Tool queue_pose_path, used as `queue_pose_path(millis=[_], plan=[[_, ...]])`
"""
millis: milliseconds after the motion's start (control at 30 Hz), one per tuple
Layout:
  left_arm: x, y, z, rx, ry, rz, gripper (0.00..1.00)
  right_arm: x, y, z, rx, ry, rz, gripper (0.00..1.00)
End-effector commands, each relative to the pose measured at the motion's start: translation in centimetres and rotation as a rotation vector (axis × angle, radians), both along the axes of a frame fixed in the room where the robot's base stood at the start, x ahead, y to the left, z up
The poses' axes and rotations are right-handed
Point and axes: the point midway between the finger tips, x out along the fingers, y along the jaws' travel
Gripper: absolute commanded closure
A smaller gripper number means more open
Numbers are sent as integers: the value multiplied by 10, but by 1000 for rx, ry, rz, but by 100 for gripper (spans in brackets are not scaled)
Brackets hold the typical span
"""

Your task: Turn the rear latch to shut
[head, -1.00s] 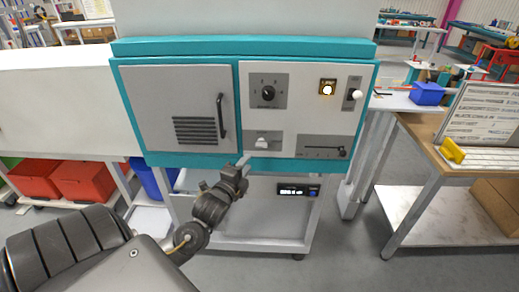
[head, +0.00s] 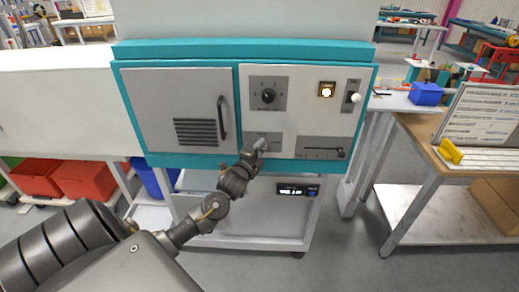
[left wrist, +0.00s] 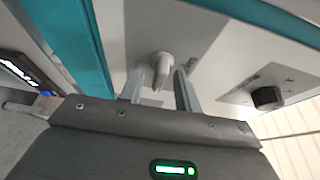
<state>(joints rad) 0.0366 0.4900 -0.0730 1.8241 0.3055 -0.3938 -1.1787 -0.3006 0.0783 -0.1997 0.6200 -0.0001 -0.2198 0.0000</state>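The teal and grey machine panel (head: 300,115) fills the middle of the head view. The rear latch, a pale knob on a grey plate (head: 275,137), is mostly hidden there by my left gripper (head: 259,146). In the left wrist view the latch (left wrist: 161,68) sticks out between the two fingers of my left gripper (left wrist: 160,88). The fingers are open, one on each side of the latch, with a visible gap beside it. Whether either finger touches it I cannot tell. My right gripper is not in view.
A wooden workbench (head: 430,132) stands to the right.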

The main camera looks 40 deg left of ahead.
Motion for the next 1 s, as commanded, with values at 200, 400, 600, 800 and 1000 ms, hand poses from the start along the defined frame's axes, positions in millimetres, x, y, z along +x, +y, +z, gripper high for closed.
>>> queue_pose_path(millis=[200, 400, 600, 800, 1000], plan=[[0, 0, 0, 0, 1, 0, 87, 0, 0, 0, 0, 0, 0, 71], [0, 0, -1, -3, -1, 0, 97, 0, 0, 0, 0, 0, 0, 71], [0, 0, -2, -40, -28, 1, 97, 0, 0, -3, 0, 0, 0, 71], [0, 0, -4, -137, -102, 1, 97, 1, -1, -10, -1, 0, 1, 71], [0, 0, -6, -280, -211, 1, 97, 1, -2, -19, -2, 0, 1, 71]])
